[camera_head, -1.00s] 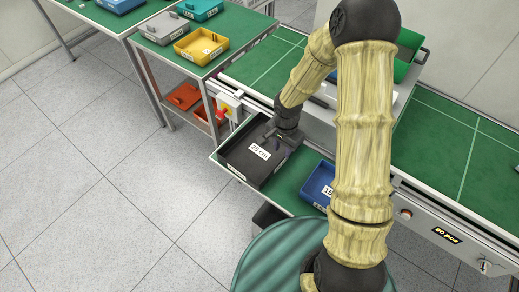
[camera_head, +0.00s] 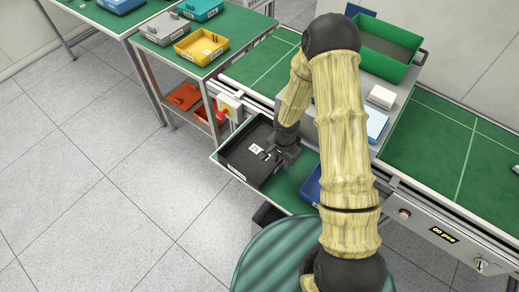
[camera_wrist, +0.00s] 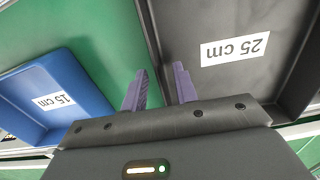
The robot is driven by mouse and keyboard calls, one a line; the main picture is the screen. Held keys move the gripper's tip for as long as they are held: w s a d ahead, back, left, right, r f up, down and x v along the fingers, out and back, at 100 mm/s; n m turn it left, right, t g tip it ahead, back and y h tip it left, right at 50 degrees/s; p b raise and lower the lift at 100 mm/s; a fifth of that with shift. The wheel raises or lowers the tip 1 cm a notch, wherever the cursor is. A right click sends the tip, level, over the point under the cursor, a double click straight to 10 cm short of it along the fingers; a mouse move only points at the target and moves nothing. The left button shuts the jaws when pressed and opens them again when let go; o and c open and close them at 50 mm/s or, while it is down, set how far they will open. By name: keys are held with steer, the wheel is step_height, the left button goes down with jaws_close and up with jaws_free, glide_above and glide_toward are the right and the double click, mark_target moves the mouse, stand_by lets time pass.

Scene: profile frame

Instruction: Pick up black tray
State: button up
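The black tray (camera_head: 238,165) lies on a green surface at the middle of the head view, with a white label on its floor. In the wrist view the black tray (camera_wrist: 225,82) fills the upper right, and its label reads "25 cm". My gripper (camera_head: 270,157) is at the tray's right side. In the wrist view my gripper (camera_wrist: 159,86) has its two purple fingers apart, the left one over the green surface and the right one over the tray, with the tray's side wall between them. I cannot tell whether they touch it.
A blue tray (camera_head: 311,187) labelled "15 cm" lies to the right of the black tray, partly hidden by my arm. A green bin (camera_head: 385,45) and a white box (camera_head: 382,96) stand behind. A side table holds a yellow tray (camera_head: 202,46) and a grey tray (camera_head: 167,29).

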steer(key=shift+f, duration=0.35)
jaws_close()
